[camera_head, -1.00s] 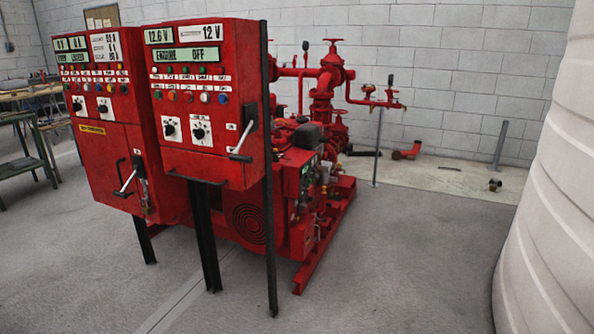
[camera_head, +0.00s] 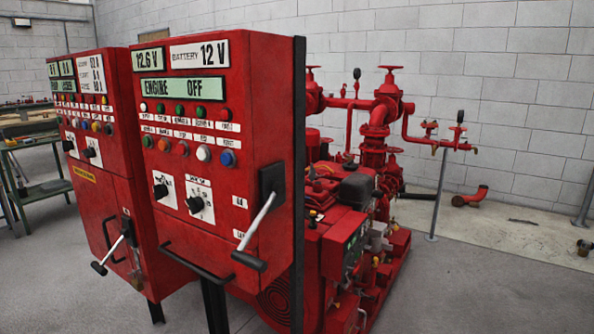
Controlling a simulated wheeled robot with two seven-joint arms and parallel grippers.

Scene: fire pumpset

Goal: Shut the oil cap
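The red pump engine (camera_head: 325,188) stands behind and to the right of the red control cabinet. A dark rounded part (camera_head: 358,190) sits on top of it. I cannot pick out the oil cap; at this distance it is too small to tell or hidden behind the cabinet. Neither of my grippers is in view.
The right control cabinet (camera_head: 270,110) stands close in front, its display reading ENGINE OFF, with a lever (camera_head: 255,232) sticking out. A second cabinet (camera_head: 100,205) is at left. Red pipework (camera_head: 376,130) and a thin grey post (camera_head: 440,195) stand behind. Floor at right (camera_head: 490,290) is clear.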

